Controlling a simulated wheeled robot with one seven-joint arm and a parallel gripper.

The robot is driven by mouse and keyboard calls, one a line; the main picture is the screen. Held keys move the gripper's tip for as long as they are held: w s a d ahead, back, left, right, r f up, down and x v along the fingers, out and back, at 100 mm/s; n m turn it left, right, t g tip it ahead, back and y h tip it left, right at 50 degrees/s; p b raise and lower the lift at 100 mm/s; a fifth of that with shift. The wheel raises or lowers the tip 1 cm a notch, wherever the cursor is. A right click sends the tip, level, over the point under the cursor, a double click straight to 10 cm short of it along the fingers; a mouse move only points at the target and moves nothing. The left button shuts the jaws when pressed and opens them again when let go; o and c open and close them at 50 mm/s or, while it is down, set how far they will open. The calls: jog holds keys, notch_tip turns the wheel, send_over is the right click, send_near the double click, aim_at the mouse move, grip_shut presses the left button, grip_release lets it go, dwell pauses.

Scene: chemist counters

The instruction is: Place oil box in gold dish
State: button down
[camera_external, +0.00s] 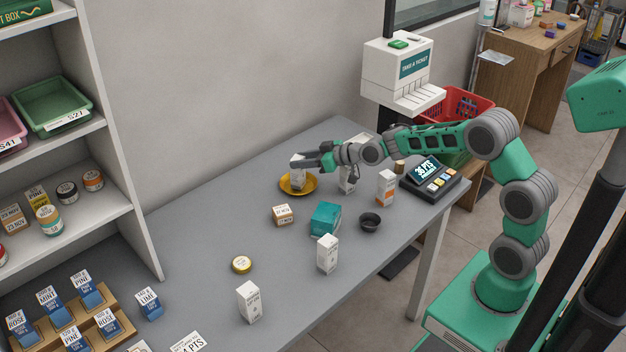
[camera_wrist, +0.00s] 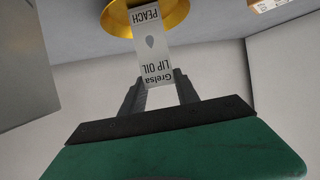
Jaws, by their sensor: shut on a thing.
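The oil box is a small white carton (camera_external: 298,172) at the gold dish in the external view. In the wrist view the box (camera_wrist: 152,45) reads "Grelsa LIP OIL PEACH" upside down. My gripper (camera_external: 311,163) is shut on the box; the two dark fingers (camera_wrist: 160,92) hold its lower end in the wrist view. The gold dish (camera_external: 299,189) lies on the grey counter, and the box appears upright over or in it. The dish also shows at the top of the wrist view (camera_wrist: 178,22), behind the box. I cannot tell whether the box touches the dish.
One white carton (camera_external: 347,180) stands under my arm. A display device (camera_external: 430,178) sits at right.

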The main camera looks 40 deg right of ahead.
jog(key=shift+f, duration=0.25)
jog(key=c, duration=0.9)
grip_release()
jog(key=shift+r, duration=0.15)
jog(key=shift+r, duration=0.25)
jog(key=v, duration=1.2)
jog(key=shift+d+f, duration=0.1)
